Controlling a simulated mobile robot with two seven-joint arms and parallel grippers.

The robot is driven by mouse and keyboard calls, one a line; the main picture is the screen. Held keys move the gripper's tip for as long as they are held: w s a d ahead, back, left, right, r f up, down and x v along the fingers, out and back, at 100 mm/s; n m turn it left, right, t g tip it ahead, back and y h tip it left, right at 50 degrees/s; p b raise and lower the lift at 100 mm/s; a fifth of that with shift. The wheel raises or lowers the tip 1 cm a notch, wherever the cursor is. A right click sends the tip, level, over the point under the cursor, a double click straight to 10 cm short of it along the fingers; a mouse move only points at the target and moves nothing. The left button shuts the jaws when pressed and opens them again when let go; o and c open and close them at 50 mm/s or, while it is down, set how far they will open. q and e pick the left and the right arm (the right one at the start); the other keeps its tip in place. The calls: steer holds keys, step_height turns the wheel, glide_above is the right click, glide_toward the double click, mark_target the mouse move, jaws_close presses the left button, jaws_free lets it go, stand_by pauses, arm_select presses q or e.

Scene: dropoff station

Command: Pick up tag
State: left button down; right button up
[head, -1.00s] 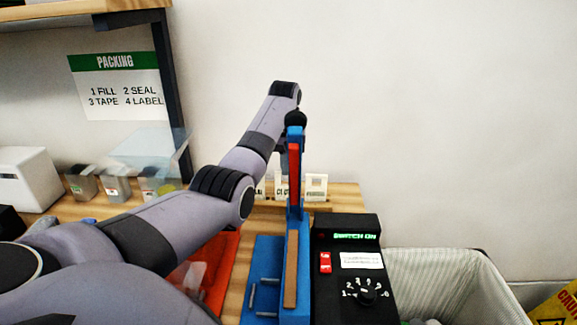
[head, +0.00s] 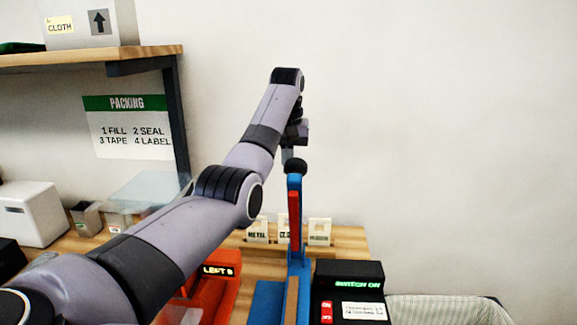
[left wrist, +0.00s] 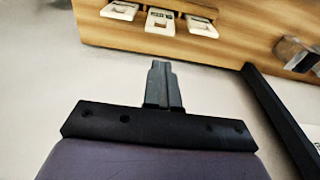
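Three small white tags with printed labels stand in a row at the back of the wooden table: a left tag (head: 257,231) reading METAL, a middle tag (head: 284,236) partly hidden behind a blue post, and a right tag (head: 319,232) too small to read surely. The left wrist view also shows three tags (left wrist: 160,20) along the table edge. My left gripper (head: 288,155) is above and behind the post's black knob, above the tags and apart from them. In the left wrist view its fingers (left wrist: 163,85) lie together, with nothing seen between them. My right gripper is out of view.
The blue post (head: 294,220) with a red strip stands in front of the tags. An orange device (head: 222,285) sits below my left arm. A shelf (head: 90,60) overhangs at left.

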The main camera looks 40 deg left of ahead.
arm_select(q)
steer(key=shift+c, duration=1.9)
jaws_free()
steer(key=shift+r, duration=0.1)
step_height(320, 180, up, 6)
steer(key=shift+s+d+r, duration=0.25)
steer(key=shift+s+d, duration=0.05)
steer(key=shift+o, duration=1.1)
steer(key=shift+r, duration=0.2)
